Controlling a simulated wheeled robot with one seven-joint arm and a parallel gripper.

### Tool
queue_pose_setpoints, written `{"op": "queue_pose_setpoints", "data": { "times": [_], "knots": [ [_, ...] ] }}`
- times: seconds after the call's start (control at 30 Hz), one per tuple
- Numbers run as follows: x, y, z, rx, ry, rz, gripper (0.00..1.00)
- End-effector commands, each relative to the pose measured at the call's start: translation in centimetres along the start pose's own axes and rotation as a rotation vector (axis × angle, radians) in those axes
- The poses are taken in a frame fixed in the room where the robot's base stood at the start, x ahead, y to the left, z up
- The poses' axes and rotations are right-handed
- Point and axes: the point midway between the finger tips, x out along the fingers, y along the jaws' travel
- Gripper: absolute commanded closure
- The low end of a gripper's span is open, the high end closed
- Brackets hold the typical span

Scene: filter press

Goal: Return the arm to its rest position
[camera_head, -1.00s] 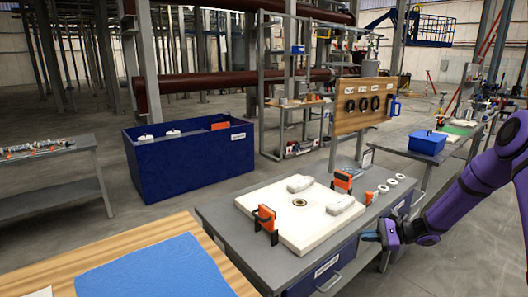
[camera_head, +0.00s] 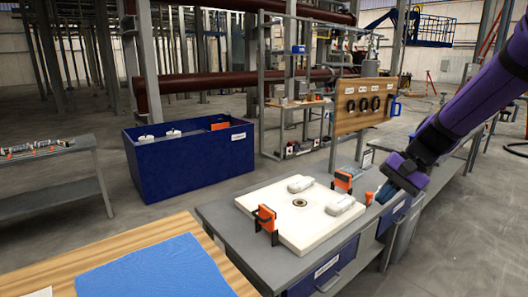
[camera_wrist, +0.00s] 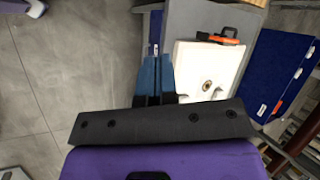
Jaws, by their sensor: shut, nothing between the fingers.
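My gripper (camera_head: 386,192) is at the right of the grey workbench (camera_head: 222,222) in the head view, at the end of my purple arm. In the wrist view its blue fingers (camera_wrist: 155,75) are shut together with nothing between them. The white filter plate (camera_head: 270,203) lies flat on the bench, left of my gripper and apart from it. It also shows in the wrist view (camera_wrist: 200,60). Two orange-and-black clamps, the front one (camera_head: 266,218) and the back one (camera_head: 343,180), stand at the plate's edges.
A dark blue bin (camera_head: 190,165) stands behind the bench. A wooden table with a blue cloth (camera_head: 160,270) is at the front left. A wooden board with black rings (camera_head: 362,105) stands behind. Open floor lies between the bin and left shelf.

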Motion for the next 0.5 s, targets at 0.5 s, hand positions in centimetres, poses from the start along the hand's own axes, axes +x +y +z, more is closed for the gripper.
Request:
{"op": "queue_pose_setpoints", "data": {
  "times": [0.5],
  "knots": [
    [-6.7,1.7,12.6,-0.324,0.261,0.246,1.00]
  ]
}}
